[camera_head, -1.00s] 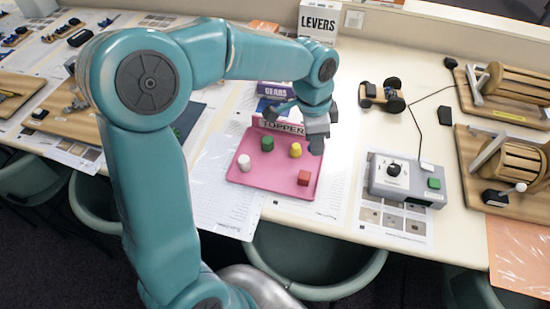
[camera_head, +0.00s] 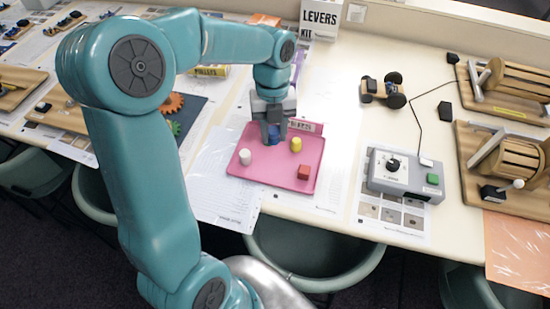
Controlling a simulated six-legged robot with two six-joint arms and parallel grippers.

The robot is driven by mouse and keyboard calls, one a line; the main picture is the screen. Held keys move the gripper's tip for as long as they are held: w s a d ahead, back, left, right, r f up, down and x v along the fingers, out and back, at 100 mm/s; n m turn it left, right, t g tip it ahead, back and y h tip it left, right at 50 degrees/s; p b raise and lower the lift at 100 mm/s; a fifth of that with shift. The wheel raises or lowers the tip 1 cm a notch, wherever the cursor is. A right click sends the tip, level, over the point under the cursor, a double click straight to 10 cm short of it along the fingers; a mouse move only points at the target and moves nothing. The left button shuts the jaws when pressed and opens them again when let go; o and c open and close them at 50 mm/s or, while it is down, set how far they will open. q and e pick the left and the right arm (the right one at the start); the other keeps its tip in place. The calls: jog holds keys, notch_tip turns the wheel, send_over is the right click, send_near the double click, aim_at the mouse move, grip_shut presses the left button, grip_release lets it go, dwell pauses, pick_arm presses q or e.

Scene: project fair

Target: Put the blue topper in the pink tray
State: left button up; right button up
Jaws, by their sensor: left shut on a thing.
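The pink tray (camera_head: 272,178) lies flat on the table in the middle of the view. My left gripper (camera_head: 273,137) points down over the tray's back part, shut on the blue topper (camera_head: 272,143). Only a little of the blue topper shows between and behind the fingers. I cannot tell whether it touches the tray floor. In the tray, a white topper (camera_head: 245,157) is front left of the gripper, a yellow one (camera_head: 296,145) is to its right and a red block (camera_head: 304,172) is at the front right. The green topper is hidden. My right gripper is not in view.
A grey control box (camera_head: 405,176) with a knob and green button stands right of the tray. A small wheeled cart (camera_head: 383,91) is behind it. The LEVERS box (camera_head: 320,20) stands at the back. Wooden drum rigs (camera_head: 510,155) are on the right. The tray's front middle is clear.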

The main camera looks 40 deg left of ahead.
aim_at(275, 171)
pick_arm(q)
notch_tip(275, 171, down, 12)
jog(key=shift+f+p, duration=0.1)
jog(key=shift+p, duration=0.4)
jog(key=shift+f, duration=0.35)
jog(key=shift+f, duration=0.1)
jog(key=o, duration=1)
jog(key=r, duration=0.4)
jog(key=a+r+b, duration=0.1)
jog(key=r, duration=0.3)
jog(key=w+r, duration=0.1)
jog(key=r, duration=0.3)
jog(key=shift+a+r+b, duration=0.15)
jog(key=shift+b, duration=0.15)
